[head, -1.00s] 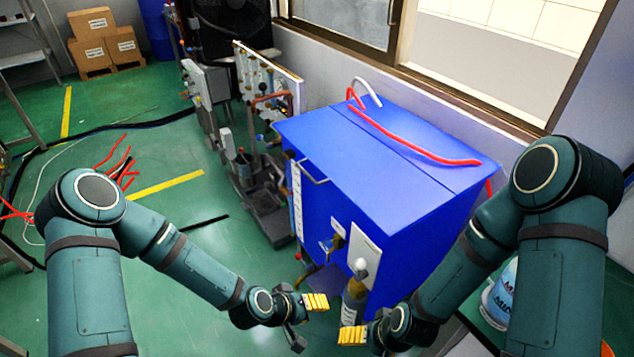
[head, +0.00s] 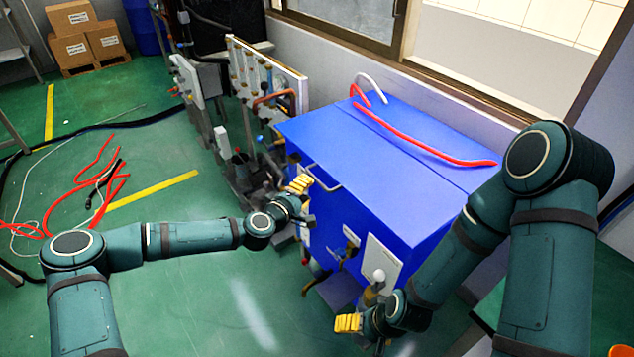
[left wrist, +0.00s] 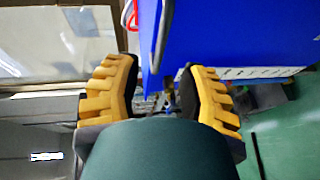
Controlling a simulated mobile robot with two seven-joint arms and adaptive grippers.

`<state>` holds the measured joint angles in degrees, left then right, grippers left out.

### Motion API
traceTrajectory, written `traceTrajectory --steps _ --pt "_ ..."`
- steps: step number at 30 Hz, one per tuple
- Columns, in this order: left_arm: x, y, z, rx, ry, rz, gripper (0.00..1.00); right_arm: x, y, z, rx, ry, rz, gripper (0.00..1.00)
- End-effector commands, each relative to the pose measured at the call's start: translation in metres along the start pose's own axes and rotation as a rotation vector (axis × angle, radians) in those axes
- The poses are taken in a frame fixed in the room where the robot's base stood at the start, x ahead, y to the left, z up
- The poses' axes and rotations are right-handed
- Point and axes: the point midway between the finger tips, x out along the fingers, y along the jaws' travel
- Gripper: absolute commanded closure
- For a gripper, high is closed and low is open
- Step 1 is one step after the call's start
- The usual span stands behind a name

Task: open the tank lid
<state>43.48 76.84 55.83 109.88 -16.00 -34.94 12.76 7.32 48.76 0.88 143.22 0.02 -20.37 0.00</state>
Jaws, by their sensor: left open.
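The blue tank (head: 340,205) stands in the middle right of the head view, with its flat blue lid (head: 385,160) down on top. A grey bar handle (head: 322,180) sticks out at the lid's front left edge. My left gripper (head: 303,186) is open and empty, just left of the handle and apart from it as far as I can tell. In the left wrist view the handle (left wrist: 161,45) shows beyond and between the two yellow fingers (left wrist: 158,95). My right gripper (head: 348,323) is low in front of the tank; its opening is not clear.
A red hose (head: 425,145) lies across the tank top. Pipework and a gauge panel (head: 265,80) stand left of the tank. The window wall (head: 450,85) is close behind it. Red hoses (head: 95,190) lie on the green floor at left. Floor in front is open.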

Motion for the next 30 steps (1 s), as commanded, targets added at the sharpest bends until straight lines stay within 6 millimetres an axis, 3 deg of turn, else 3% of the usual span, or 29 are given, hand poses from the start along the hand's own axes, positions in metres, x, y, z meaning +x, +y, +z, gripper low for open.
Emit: traceTrajectory --steps 3,10,24,28,30 --pt "0.024 -0.001 0.001 0.0 0.0 0.0 0.59 0.005 0.002 0.0 -0.001 0.002 0.0 0.1" --pt "0.056 -0.001 0.001 0.0 0.0 0.0 0.59 0.009 0.003 -0.001 -0.001 0.005 0.0 0.1" --pt "0.066 0.0 0.001 0.0 -0.001 -0.001 0.56 0.01 0.003 -0.001 -0.001 0.006 0.0 0.1" --pt "0.066 0.0 0.001 0.0 -0.001 -0.001 1.0 0.01 0.003 -0.001 -0.001 0.006 0.0 0.1" --pt "0.066 0.0 0.001 0.0 -0.001 -0.001 1.0 0.01 0.003 -0.001 -0.001 0.006 0.0 0.1"
